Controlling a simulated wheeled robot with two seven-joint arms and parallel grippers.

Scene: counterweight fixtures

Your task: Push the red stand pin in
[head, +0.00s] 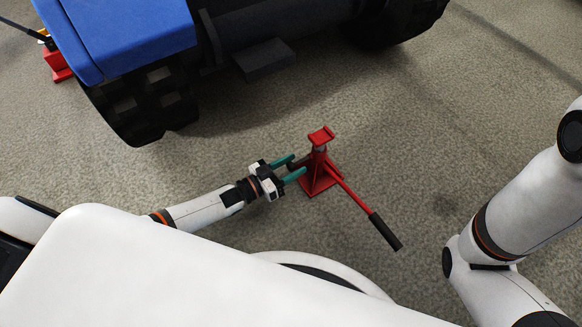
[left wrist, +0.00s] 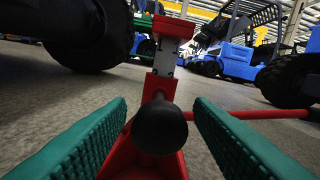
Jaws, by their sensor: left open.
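The red stand (head: 318,165) stands upright on the floor, with a square base and a small saddle on top. It also shows in the left wrist view (left wrist: 168,50), with a grey section below its saddle. A round black knob (left wrist: 160,127), which looks like the end of the pin, sticks out of the stand towards my left gripper. My left gripper (head: 299,166) is open beside the stand. Its teal fingers lie on either side of the knob, with a visible gap to each. The pin's shaft is hidden behind the knob. My right gripper is out of view.
A red bar with a black grip (head: 384,232) reaches out from the stand to the lower right. A blue vehicle (head: 125,35) with dark tyres stands behind. Another red object (head: 57,63) is at the far left. Carpet-like floor around the stand is clear.

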